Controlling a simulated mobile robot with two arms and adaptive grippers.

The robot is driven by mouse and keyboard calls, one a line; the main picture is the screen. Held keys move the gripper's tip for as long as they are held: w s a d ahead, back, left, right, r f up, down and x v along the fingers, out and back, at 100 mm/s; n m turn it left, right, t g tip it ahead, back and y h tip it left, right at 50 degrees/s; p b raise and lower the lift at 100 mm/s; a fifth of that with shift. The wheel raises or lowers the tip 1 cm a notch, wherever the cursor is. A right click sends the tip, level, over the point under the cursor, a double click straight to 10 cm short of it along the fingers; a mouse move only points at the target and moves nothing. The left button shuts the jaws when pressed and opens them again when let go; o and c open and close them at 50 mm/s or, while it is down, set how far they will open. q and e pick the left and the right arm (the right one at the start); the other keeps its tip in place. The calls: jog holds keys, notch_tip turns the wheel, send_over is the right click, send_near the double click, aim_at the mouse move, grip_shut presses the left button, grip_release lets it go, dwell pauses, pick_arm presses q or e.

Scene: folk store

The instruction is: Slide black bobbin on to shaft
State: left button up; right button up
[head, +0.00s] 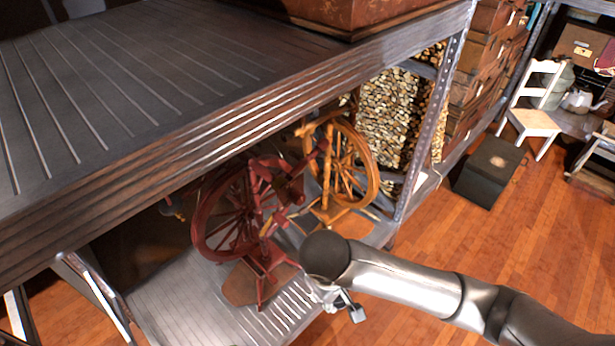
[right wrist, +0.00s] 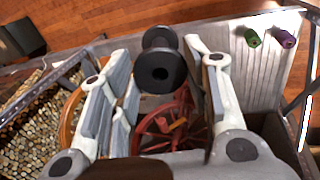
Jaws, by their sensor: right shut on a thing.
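My right gripper (head: 336,300) is at the front edge of the lower shelf, to the right of the dark red spinning wheel (head: 262,222). In the right wrist view, it is shut on the black bobbin (right wrist: 162,70), whose round end with a hole faces the camera. The bobbin is hidden behind my arm in the head view. The red wheel also shows in the right wrist view (right wrist: 181,132), beyond and below the bobbin. I cannot pick out the shaft clearly. The bobbin appears apart from the wheel. My left gripper is not in view.
A lighter wooden spinning wheel (head: 352,160) stands behind the red one. The upper metal shelf (head: 120,100) overhangs both. A metal post (head: 432,120) rises on the right. A green spool (right wrist: 252,38) and a purple spool (right wrist: 285,39) are on a metal shelf.

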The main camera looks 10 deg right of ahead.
jog(key=w+a+r+n+t+y+b, duration=0.1)
jog(key=w+a+r+n+t+y, duration=0.3)
jog(key=n, duration=0.3)
jog(key=w+a+r+n+t+y+b, duration=0.1)
jog(key=w+a+n+t+y, duration=0.2)
jog(key=w+n, duration=0.35)
jog(key=w+d+r+n+t+y, duration=0.1)
jog(key=w+r+t+y, duration=0.1)
jog(key=w, duration=0.2)
jog(key=w+r+n+t+y+b, duration=0.1)
jog(key=w+r+y, duration=0.1)
jog(key=w+r, duration=0.1)
jog(key=w+d+r+n+t+y, duration=0.1)
jog(key=w+r+t, duration=0.1)
jog(key=w, duration=0.3)
jog(key=shift+d+r+t+y+b, duration=0.3)
jog(key=shift+d+r+y+b, duration=0.1)
jog(key=shift+r, duration=0.15)
jog(key=shift+f, duration=0.15)
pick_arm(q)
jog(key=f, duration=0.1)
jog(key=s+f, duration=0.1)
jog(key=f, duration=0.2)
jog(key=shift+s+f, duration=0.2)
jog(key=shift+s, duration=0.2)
